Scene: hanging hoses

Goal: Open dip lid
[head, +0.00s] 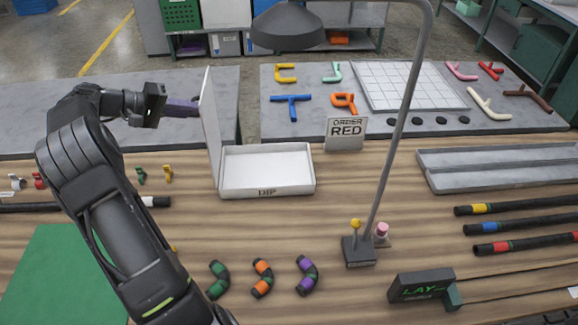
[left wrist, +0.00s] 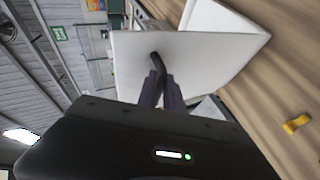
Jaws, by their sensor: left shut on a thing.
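The white dip box (head: 267,188), marked DIP, stands on the wooden table with its inside showing empty. Its white lid (head: 211,120) stands about upright along the box's left side. My left gripper (head: 193,107) is on the lid's left side. In the left wrist view, my left gripper's fingers (left wrist: 161,88) are shut on a dark curved handle (left wrist: 156,62) on the lid (left wrist: 195,52). The box also shows behind the lid there (left wrist: 235,18). My right gripper is in neither view.
A lamp (head: 390,120) with a bent pole stands right of the box. An ORDER RED sign (head: 345,133) is behind it. Coloured hose pieces (head: 262,278) lie in front. A grey tray (head: 500,165) and banded hoses (head: 520,228) lie at right. A green mat (head: 55,275) is at left.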

